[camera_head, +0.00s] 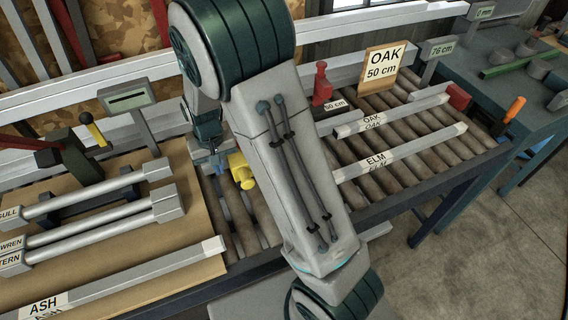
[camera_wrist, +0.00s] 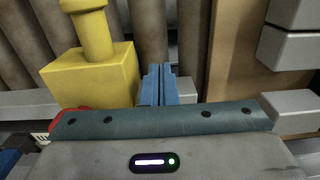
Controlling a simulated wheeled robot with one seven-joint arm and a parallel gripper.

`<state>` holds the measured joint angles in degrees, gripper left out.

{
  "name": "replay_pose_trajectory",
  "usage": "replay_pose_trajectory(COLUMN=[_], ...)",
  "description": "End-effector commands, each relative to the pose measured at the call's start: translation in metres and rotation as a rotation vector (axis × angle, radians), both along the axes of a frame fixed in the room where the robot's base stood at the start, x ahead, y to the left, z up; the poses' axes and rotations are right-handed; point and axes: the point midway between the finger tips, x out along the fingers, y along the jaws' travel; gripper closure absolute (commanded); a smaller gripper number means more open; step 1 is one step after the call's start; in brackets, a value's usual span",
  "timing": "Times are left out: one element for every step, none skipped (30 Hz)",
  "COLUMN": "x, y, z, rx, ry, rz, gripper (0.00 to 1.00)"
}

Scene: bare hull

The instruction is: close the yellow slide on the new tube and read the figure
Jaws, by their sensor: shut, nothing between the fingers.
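The yellow slide (camera_head: 241,170) sits at the left end of the roller bed, partly hidden by my arm. In the wrist view the yellow slide (camera_wrist: 92,78) is a block with a round knob, just left of my fingers. My gripper (camera_head: 216,165) has blue fingers pressed together; in the wrist view my gripper (camera_wrist: 157,85) holds nothing and stands beside the block. Whether they touch I cannot tell. Tubes labelled GULL (camera_head: 80,196), WREN (camera_head: 100,222) and TERN lie on the brown board. I cannot tell which tube is new. A grey display (camera_head: 128,98) shows only a dash.
Bars marked OAK (camera_head: 395,116) and ELM (camera_head: 410,151) lie on the rollers, near a red stop (camera_head: 321,85) and an OAK 50 cm sign (camera_head: 384,66). Further displays read 76 cm (camera_head: 442,49) and 0 mm (camera_head: 485,12). An ASH bar (camera_head: 130,276) lies along the board's front.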

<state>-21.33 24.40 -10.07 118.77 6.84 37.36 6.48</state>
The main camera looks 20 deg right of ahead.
Motion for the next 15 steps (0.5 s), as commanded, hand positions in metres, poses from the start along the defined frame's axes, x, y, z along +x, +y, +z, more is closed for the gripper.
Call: replay_pose_trajectory(x=[0.0,0.0,0.0,0.0,0.0,0.0,0.0,0.0,0.0,0.0,0.0,0.0,0.0,0.0001,0.0001], y=[0.0,0.0,0.0,0.0,0.0,0.0,0.0,0.0,0.0,0.0,0.0,-0.0002,-0.0007,-0.0016,-0.0033], z=[0.0001,0.0002,0.0002,0.0002,0.0003,0.0003,0.0003,0.0003,0.0003,0.0003,0.0003,0.0003,0.0002,0.0001,0.0], rx=[0.0,0.0,0.0,0.0,0.0,0.0,0.0,0.0,0.0,0.0,0.0,0.0,0.0,0.0,0.0], ry=[0.0,0.0,0.0,0.0,0.0,0.0,0.0,0.0,0.0,0.0,0.0,0.0,0.0,0.0,0.0], rz=[0.0,0.0,0.0,0.0,0.0,0.0,0.0,0.0,0.0,0.0,0.0,0.0,0.0,-0.001,-0.001], gripper=[1.0,1.0,1.0,1.0,1.0,1.0,1.0,1.0,1.0,1.0,1.0,1.0,1.0,1.0,1.0])
